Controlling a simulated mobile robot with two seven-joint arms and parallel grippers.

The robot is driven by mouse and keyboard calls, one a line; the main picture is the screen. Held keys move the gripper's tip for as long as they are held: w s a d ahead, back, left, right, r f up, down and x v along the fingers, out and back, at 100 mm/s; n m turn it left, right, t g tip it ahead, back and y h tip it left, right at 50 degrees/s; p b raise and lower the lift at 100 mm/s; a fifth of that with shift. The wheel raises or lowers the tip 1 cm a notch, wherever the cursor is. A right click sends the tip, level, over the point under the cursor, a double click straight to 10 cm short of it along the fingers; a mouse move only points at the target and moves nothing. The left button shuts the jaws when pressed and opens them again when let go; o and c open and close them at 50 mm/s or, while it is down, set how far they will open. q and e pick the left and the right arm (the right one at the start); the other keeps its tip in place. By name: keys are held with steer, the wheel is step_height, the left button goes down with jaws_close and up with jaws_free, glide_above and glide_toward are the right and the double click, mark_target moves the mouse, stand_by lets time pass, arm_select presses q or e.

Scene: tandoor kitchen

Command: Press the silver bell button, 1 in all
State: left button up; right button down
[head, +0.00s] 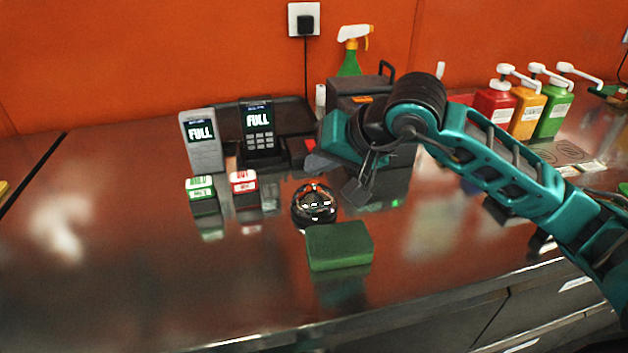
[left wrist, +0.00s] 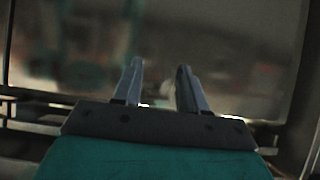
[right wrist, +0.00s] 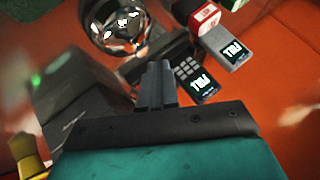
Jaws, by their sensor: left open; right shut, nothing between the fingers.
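The silver bell (head: 315,204) stands on the shiny metal counter, a chrome dome on a dark base with a small button on top. It also shows in the right wrist view (right wrist: 118,25) at the upper left. My right gripper (head: 352,190) is shut and empty, just right of the bell and above the counter, apart from the bell's button as far as I can tell. In the right wrist view its closed fingers (right wrist: 158,70) point toward the area beside the bell. My left gripper (left wrist: 158,75) is open and empty, facing a blurred dark surface; it is outside the head view.
A green sponge (head: 339,246) lies just in front of the bell. Two small labelled blocks, green (head: 202,194) and red (head: 244,188), and two "FULL" devices (head: 203,141) stand left. Pump bottles (head: 494,108) stand at the back right. The front left counter is clear.

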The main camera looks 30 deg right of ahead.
steer(key=shift+f, duration=0.15)
steer(key=shift+f+b, duration=0.35)
steer(key=shift+b, duration=0.35)
steer(key=shift+f+b, duration=0.45)
steer(key=shift+b, duration=0.15)
stand_by(0.4)
steer(key=shift+r, duration=0.1)
steer(key=shift+r+p, duration=0.5)
steer(key=shift+r, duration=0.3)
steer(key=shift+r, duration=0.15)
step_height(320, 180, up, 5)
steer(key=p, duration=0.3)
stand_by(0.9)
